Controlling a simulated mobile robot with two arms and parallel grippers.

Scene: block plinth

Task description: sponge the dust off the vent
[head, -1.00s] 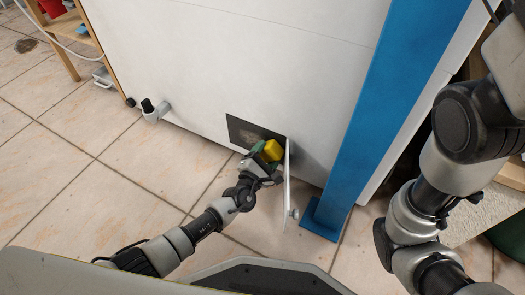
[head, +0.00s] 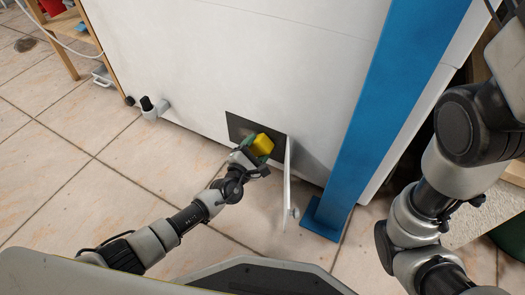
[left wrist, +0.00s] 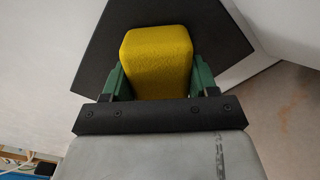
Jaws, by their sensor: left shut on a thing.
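The vent (head: 239,129) is a dark panel low in the white wall, with a small white door (head: 289,185) standing open at its right side. It also shows as a dark panel in the left wrist view (left wrist: 102,62). My left gripper (head: 255,150) is shut on a yellow sponge (head: 263,144), held between its green fingers in front of the vent. The sponge also fills the middle of the left wrist view (left wrist: 157,62). I cannot tell whether the sponge touches the vent. No dust can be made out on the part that shows; the sponge and gripper hide the rest.
A blue post (head: 372,110) with a foot plate stands right of the open door. A grey pipe fitting with a black cap (head: 153,109) sticks out at the wall's base on the left. My right arm hangs at the right.

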